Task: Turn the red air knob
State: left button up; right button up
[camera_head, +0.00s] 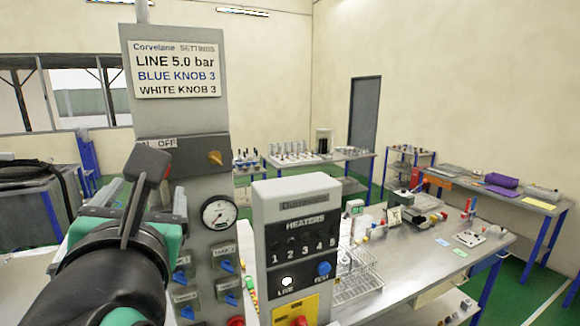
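A grey panel (205,120) stands upright at the left. A small dark red sliver (168,170) shows just right of my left gripper (150,165), below a partly covered label ending in "OFF" (168,143). It may be the red air knob; most of it is hidden behind the fingers. My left gripper is at the panel's left side, seen from behind and the side, so its opening and any contact are hidden. An orange knob (215,158) sits right of that spot. A round gauge (219,212) is lower down. My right gripper is out of view.
Several blue-handled valves (227,266) line the panel below the gauge. A grey heater box (296,240) with a blue knob (323,269) stands close on the right. A workbench (440,262) with small parts and a wire basket (358,282) lies beyond.

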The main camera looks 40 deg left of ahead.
pick_arm(q)
jog(key=p+x, duration=0.1)
jog(key=x, duration=0.9)
jog(key=shift+a, duration=0.3)
grip_shut()
